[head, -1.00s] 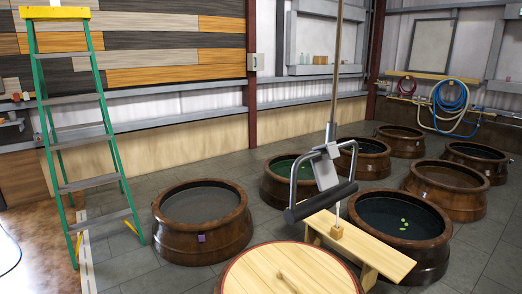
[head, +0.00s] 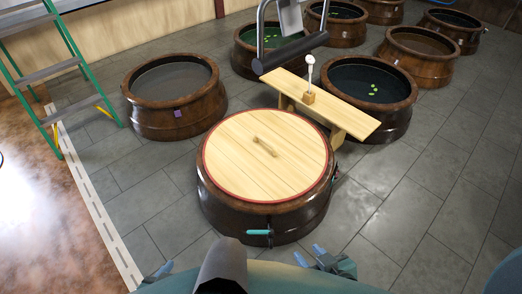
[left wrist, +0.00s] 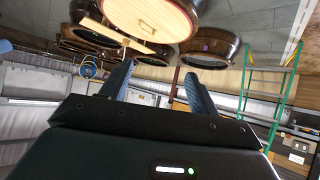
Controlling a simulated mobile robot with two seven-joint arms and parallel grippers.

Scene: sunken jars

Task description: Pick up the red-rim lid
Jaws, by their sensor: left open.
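The red-rim lid (head: 240,170) is a round pale wooden disc with a thin red edge and a small wooden bar handle (head: 264,146) at its middle. It lies flat on a brown jar (head: 240,216). In the left wrist view the lid (left wrist: 155,14) shows at the top, upside down. My left gripper (head: 160,268) is low at the left in the head view, apart from the lid; the left wrist view shows its fingers (left wrist: 153,88) open and empty. My right gripper (head: 310,253) is low, in front of the jar, its two blue tips apart with nothing seen between them.
A teal-handled latch (head: 259,232) sits on the jar's front. A wooden bench (head: 350,120) stands close behind at the right, with a dark-water jar (head: 391,84) beside it. An open jar (head: 157,112) and a green ladder (head: 75,47) are at the left. Right-hand floor is clear.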

